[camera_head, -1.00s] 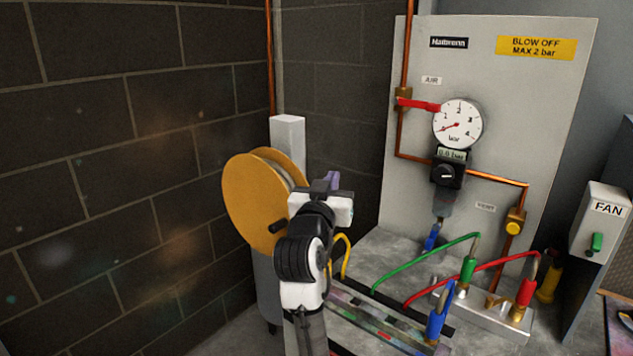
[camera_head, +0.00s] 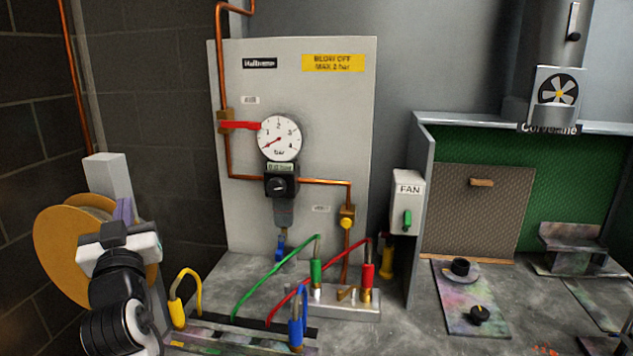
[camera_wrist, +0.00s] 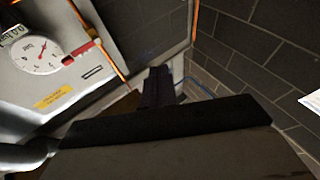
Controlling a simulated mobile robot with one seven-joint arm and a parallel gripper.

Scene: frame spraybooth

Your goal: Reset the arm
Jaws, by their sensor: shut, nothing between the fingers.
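My arm rises at the lower left of the head view, and my gripper (camera_head: 124,210) is at its top, in front of the orange hose reel (camera_head: 62,250). The purple-grey fingers point up and away. In the wrist view my gripper (camera_wrist: 158,85) shows as dark fingers pressed together, with nothing between them. The wall corner and the grey panel lie beyond it. I cannot tell from the head view whether the gripper touches the reel.
A grey panel (camera_head: 230,90) carries a pressure gauge (camera_head: 279,138), a red-handled valve (camera_head: 240,125) and copper pipe. Green, red, blue and yellow hoses lie on the bench. A FAN switch box (camera_head: 408,190) and a spray booth (camera_head: 590,165) stand to the right.

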